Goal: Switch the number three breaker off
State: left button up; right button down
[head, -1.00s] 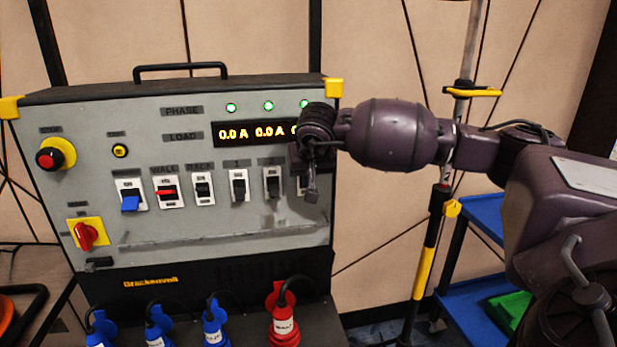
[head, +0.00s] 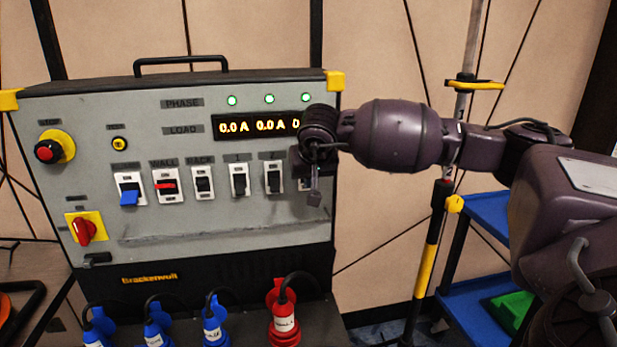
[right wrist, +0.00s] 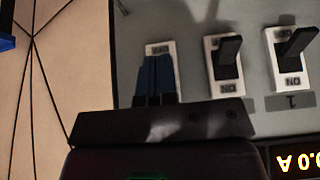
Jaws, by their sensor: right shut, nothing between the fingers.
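The number three breaker (head: 302,186) is the rightmost of the switch row on the grey panel, mostly hidden behind my right gripper in the head view. My right gripper (head: 314,197) points down in front of it, shut and empty. In the right wrist view, which is upside down, the blue-looking fingertips (right wrist: 155,62) lie together over the white plate of breaker three (right wrist: 160,47). Its lever is hidden, so I cannot tell its position or whether the fingers touch it. My left gripper is not in view.
Breaker two (head: 274,180) and breaker one (head: 239,180) stand close to the left. Above the row is the lit load display (head: 255,127). A red rotary switch (head: 86,231) and a stop button (head: 50,150) are at the panel's left. Cable plugs (head: 285,322) stick out below.

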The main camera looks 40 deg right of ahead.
jog(key=shift+f, duration=0.15)
jog(key=shift+r, duration=0.8)
dwell(0.4)
